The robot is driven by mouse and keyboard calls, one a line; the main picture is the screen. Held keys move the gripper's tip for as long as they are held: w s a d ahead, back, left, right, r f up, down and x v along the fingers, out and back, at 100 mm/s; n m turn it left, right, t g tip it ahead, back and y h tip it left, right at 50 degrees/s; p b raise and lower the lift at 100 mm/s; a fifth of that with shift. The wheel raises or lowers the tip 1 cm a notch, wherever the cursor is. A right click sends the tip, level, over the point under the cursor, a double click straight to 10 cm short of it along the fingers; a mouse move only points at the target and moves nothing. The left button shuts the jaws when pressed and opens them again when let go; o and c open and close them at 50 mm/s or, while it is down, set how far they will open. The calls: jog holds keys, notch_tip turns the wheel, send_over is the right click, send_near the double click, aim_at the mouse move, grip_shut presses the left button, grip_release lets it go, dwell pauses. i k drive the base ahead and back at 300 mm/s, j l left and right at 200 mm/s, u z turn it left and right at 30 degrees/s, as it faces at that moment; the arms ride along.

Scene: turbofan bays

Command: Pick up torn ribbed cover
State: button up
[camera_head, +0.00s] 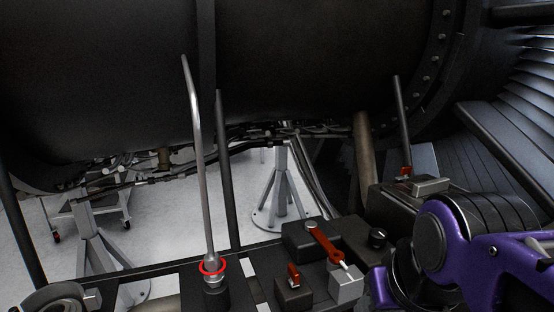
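I cannot make out a torn ribbed cover for certain. A dark rounded part (55,298) is cut off at the bottom left corner, and I cannot tell what it is. My purple and black arm fills the lower right. The gripper at its end does not show.
A bent metal rod (198,140) with a red ring (212,267) stands upright at the front. Right of it are a dark post (226,170), a red lever (323,243) and a grey block (345,284). The engine casing (320,65) hangs above. A grey stand (283,185) is behind.

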aim_at(413, 193)
jog(key=j+z, duration=0.1)
jog(key=z, duration=0.25)
jog(key=k+j+z, duration=0.1)
jog(key=z, duration=0.25)
